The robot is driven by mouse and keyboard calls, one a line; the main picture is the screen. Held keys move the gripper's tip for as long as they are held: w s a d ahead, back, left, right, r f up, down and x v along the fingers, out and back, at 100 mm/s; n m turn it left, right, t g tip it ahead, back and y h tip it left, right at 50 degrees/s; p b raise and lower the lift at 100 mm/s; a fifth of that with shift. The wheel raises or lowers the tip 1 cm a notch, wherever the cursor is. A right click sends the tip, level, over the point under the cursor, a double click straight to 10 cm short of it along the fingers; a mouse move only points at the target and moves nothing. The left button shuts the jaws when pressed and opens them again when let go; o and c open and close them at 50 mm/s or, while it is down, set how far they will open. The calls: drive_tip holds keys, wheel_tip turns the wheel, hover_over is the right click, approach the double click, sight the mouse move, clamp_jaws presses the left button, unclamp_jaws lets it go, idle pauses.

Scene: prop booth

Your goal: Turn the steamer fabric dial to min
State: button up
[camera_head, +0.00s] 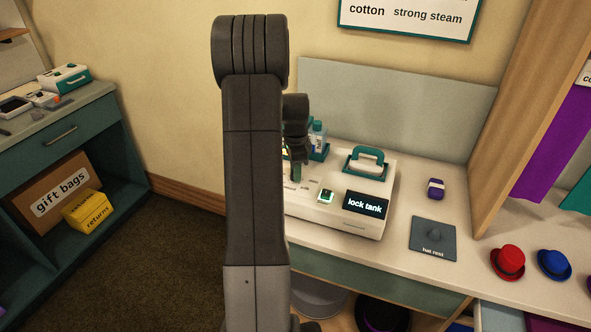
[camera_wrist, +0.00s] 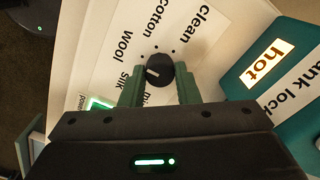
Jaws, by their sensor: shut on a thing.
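The steamer (camera_head: 335,218) is a white box on the counter, partly hidden behind my arm, with a lit display (camera_head: 366,204) reading "lock tank". In the wrist view its fabric dial (camera_wrist: 159,68) is a round black knob with a white pointer mark, turned to the picture's left, roughly toward the wool and silk labels. Labels clean, cotton, wool, silk and a partly hidden "mi..." surround it. My gripper (camera_wrist: 160,88) is shut on the dial, one green finger on each side. In the head view my gripper (camera_head: 296,175) is over the steamer's left part; the dial is hidden there.
A lit "hot" sign (camera_wrist: 265,62) and a tank lock label are right of the dial. A green-lit power button (camera_wrist: 99,103) is close to the left finger. The teal tank handle (camera_head: 367,157), purple object (camera_head: 436,188) and hat rest (camera_head: 433,236) are right of my arm.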

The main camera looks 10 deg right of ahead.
drive_tip(key=shift+n, duration=0.4)
drive_tip(key=n, duration=0.4)
drive_tip(key=shift+n, duration=0.3)
drive_tip(key=n, duration=0.4)
drive_tip(key=shift+b, duration=0.4)
drive_tip(key=n, duration=0.5)
drive_tip(key=shift+n, duration=0.4)
drive_tip(key=shift+r+n, duration=0.1)
drive_tip(key=shift+n, duration=2.2)
drive_tip(key=o, duration=1)
drive_tip(key=shift+c, duration=0.2)
